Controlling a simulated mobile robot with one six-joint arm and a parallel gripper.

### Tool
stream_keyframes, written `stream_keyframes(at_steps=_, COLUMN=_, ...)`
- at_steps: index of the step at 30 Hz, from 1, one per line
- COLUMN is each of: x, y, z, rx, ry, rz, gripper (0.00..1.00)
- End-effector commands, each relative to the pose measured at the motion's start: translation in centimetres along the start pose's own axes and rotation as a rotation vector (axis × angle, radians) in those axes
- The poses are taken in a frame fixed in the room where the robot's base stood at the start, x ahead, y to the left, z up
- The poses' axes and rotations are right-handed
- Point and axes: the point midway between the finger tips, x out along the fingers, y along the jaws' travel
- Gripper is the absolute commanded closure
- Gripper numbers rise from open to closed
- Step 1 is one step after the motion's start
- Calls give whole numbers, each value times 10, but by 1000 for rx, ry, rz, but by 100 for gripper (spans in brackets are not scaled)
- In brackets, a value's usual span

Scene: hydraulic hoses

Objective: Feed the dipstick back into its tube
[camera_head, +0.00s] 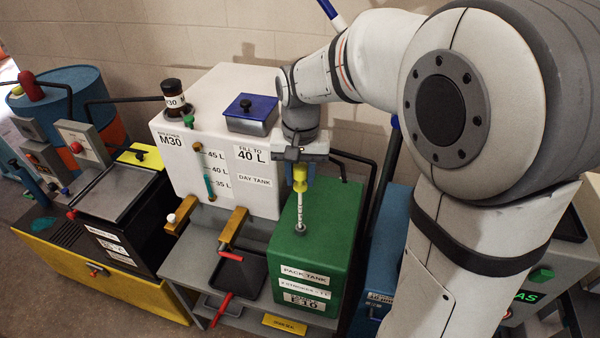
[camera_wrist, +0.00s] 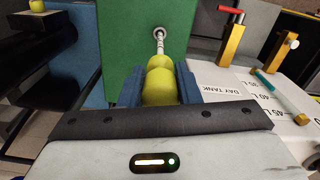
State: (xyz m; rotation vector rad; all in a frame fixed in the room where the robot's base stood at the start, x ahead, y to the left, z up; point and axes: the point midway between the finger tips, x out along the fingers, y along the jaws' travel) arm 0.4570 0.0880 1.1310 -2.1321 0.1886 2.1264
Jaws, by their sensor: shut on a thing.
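The dipstick (camera_head: 300,207) has a yellow handle and a pale, marked rod. My gripper (camera_head: 299,172) is shut on the yellow handle, above the green pack tank (camera_head: 305,260). The rod hangs down to a dark round tube mouth (camera_head: 300,231) on the top of the tank, and its lower end is hidden there. In the wrist view the yellow handle (camera_wrist: 160,85) sits between the blue fingers, and the rod runs to the round grey-rimmed tube mouth (camera_wrist: 159,32). I cannot tell how deep the rod sits in it.
A black pipe runs close behind the green tank.

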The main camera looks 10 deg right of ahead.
Motion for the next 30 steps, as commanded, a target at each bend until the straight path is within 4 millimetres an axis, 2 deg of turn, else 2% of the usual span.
stream_keyframes(at_steps=30, x=26, y=0, z=0, rx=0, ry=0, rz=0, gripper=100)
